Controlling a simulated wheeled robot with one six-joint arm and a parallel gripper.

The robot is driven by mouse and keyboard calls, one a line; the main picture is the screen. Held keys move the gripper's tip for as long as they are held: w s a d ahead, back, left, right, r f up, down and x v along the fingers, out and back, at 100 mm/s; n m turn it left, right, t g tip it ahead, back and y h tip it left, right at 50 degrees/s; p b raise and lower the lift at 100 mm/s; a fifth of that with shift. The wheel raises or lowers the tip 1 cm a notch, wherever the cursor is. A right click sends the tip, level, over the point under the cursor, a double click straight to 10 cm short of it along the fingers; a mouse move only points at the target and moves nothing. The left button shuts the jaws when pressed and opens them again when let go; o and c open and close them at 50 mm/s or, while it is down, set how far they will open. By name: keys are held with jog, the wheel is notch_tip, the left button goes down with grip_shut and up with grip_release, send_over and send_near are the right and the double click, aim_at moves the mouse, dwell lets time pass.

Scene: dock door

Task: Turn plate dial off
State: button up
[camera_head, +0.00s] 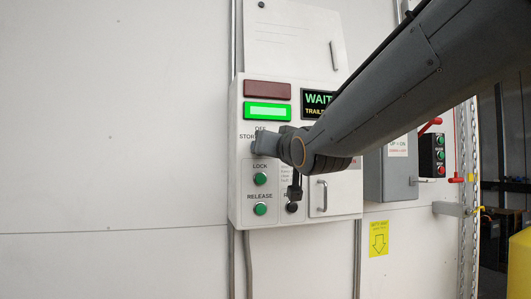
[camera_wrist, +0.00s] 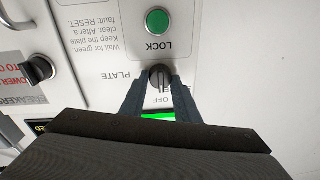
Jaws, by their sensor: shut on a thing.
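The plate dial (camera_wrist: 160,72) is a small black knob on the white control panel (camera_head: 239,205). In the wrist view, which shows the panel upside down, its grip looks roughly in line with the OFF label, with PLATE to the left. My gripper (camera_wrist: 159,80) is shut on the dial, one finger on each side. In the head view my gripper (camera_head: 266,143) reaches the panel from the right and hides the dial; the OFF label shows just above it.
Below the dial are the green LOCK button (camera_head: 260,179) and green RELEASE button (camera_head: 260,209). A lit green lamp (camera_head: 267,111) sits under a dark red one (camera_head: 267,89). A WAIT sign (camera_head: 318,98) is partly behind my arm. A grey switch box (camera_head: 390,170) stands to the right.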

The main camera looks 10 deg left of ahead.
dwell(0.4)
jog(key=o, duration=1)
jog(key=shift+o, duration=0.2)
jog(key=shift+s, duration=0.15)
jog(key=v, duration=0.7)
jog(key=shift+s, duration=0.25)
jog(key=shift+d, duration=0.15)
